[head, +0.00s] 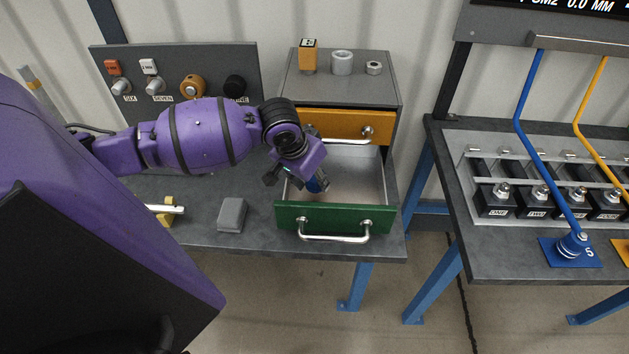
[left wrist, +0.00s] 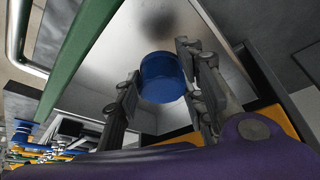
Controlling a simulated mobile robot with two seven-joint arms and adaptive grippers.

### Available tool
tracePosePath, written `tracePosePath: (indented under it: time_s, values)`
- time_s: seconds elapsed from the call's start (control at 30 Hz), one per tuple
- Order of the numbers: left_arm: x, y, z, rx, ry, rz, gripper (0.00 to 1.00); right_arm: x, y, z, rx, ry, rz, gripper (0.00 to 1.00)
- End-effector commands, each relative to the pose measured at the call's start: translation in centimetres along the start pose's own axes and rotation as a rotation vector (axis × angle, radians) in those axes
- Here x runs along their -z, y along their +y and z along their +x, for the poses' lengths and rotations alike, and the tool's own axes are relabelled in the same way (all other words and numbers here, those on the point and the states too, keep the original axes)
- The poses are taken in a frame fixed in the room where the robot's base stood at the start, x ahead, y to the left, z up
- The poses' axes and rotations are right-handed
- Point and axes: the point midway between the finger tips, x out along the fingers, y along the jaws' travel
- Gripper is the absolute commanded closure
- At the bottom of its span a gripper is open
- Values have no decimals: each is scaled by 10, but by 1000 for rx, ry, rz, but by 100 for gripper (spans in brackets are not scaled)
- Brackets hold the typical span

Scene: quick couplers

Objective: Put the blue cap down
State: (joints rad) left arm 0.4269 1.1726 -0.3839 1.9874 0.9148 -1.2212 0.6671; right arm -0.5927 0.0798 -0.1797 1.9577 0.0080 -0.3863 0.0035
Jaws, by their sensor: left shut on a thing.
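The blue cap (left wrist: 162,80) is a short blue cylinder held between the two fingers of my left gripper (left wrist: 158,88) in the left wrist view. In the head view the cap (head: 316,184) is partly hidden by the gripper (head: 298,180). The left gripper is shut on the cap, over the left part of the open green-fronted drawer (head: 335,219). The grey drawer floor (head: 355,170) looks bare where it shows. I cannot tell exactly how high the cap is above it. My right gripper is not in view.
The drawer cabinet has an orange-fronted drawer (head: 345,125) above, with an orange block (head: 309,57) and grey rings on top. A grey block (head: 232,214) lies on the bench left of the drawer. A second bench (head: 500,258) with couplers stands at the right.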

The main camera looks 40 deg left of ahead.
Motion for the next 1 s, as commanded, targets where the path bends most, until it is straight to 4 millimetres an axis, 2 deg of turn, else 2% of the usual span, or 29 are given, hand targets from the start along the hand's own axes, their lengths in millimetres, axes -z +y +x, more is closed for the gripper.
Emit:
tracePosePath:
  time_s: [0.03,0.1,0.83,0.87,1.0]
  values:
    - [-4,0,8,0,-2,0,94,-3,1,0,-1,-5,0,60]
    - [-4,0,11,0,1,1,94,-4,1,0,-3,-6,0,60]
    - [-8,-1,21,1,3,1,94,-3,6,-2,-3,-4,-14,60]
    - [-8,-1,21,1,2,1,59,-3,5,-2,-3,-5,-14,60]
    - [-8,-1,21,1,2,1,44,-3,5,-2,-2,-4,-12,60]
